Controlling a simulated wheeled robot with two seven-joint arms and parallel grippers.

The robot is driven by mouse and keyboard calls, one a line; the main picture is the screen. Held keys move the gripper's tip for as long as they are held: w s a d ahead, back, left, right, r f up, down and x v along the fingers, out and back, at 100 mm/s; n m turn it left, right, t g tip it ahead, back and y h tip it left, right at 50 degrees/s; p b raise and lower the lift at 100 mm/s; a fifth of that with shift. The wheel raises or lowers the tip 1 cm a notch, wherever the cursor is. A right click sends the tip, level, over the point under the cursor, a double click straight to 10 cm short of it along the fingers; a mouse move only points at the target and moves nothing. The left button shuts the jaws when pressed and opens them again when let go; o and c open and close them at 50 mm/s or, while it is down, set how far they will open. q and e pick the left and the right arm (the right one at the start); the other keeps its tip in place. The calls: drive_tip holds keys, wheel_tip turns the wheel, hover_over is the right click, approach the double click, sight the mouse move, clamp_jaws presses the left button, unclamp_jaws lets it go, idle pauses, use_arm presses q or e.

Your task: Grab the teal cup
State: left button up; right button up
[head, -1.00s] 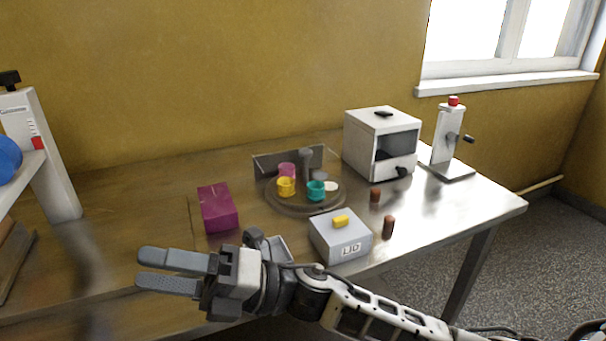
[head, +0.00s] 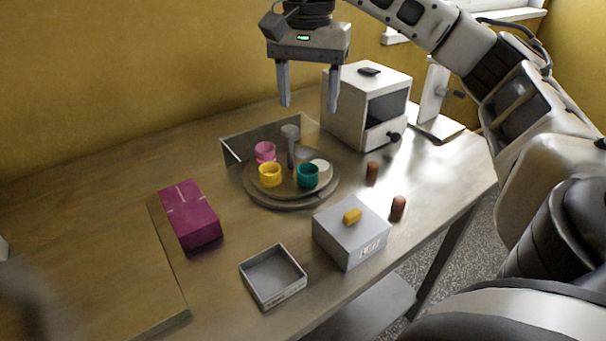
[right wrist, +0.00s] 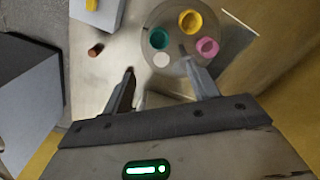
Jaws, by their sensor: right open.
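The teal cup (head: 307,175) stands on a round grey turntable (head: 262,198), on its front right side. A yellow cup (head: 270,174) is to its left and a pink cup (head: 265,151) is behind. My right gripper (head: 309,106) hangs above and behind the turntable, pointing down, open and empty. In the right wrist view the teal cup (right wrist: 159,38) lies beyond the open fingers (right wrist: 163,92), apart from them. My left gripper is not clearly in view; a dark blur shows at the lower left of the head view.
A grey post (head: 290,146) rises from the turntable, with an upright panel (head: 240,142) behind. A white cabinet (head: 343,112) stands to the right. A lidded grey box (head: 338,240), an open tray (head: 249,277), a magenta box (head: 190,215) and brown cylinders (head: 397,208) are around it.

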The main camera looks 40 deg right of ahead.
drive_tip(key=b, duration=0.3)
hover_over(308, 164)
drive_tip(key=s+a, duration=0.1)
wheel_tip(308, 164, down, 7)
drive_tip(key=shift+s+a+f, duration=0.1)
drive_tip(key=shift+s+f, duration=0.05)
drive_tip(key=shift+f, duration=3.2)
drive_tip(key=c, duration=1)
